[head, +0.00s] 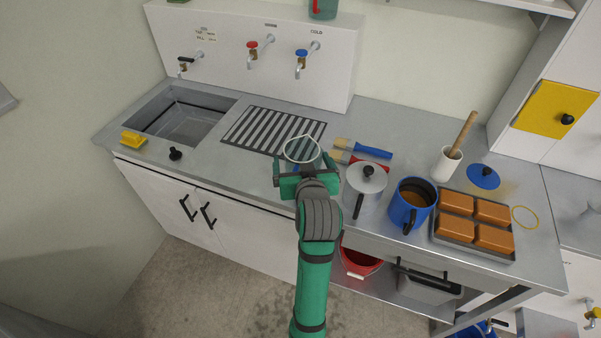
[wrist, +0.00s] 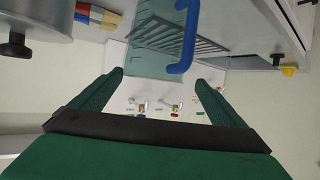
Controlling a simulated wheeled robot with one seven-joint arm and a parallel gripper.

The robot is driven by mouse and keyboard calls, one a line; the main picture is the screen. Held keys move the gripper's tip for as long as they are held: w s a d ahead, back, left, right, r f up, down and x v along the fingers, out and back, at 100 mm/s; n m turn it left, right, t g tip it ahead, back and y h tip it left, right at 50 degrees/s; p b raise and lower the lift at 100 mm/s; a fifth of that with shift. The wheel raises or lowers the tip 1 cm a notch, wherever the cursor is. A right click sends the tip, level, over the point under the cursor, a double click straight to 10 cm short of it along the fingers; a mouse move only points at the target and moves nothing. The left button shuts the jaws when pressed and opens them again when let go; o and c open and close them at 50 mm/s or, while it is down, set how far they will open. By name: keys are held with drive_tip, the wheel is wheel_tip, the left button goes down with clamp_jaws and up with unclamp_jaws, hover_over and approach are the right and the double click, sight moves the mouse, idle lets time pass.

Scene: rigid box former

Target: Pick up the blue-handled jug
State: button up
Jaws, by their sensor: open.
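The blue-handled jug (head: 301,149) is clear, with a pale rim, and stands at the counter's front by the drainer grille. My gripper (head: 303,172) is in front of it and hides most of its lower part and its handle in the head view. In the wrist view the jug's see-through body (wrist: 155,55) and blue handle (wrist: 186,42) show ahead of my gripper (wrist: 160,78). The fingers are apart and empty. The handle lies just beyond the fingertips, between their lines, closer to the right finger. I see no contact.
Right of the jug stand a steel pot (head: 365,182) with a black handle, brushes (head: 362,149), a blue pot (head: 411,203) and a tray (head: 480,245) of orange blocks. The sink (head: 184,122) is left. Another clear jug with red (head: 323,9) sits atop the tap panel.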

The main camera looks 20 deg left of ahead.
drive_tip(key=shift+d+x, duration=0.15)
drive_tip(key=shift+x, duration=1.05)
drive_tip(key=shift+d+x, duration=0.15)
drive_tip(key=shift+x, duration=1)
drive_tip(key=shift+w, duration=0.15)
drive_tip(key=c, duration=1.5)
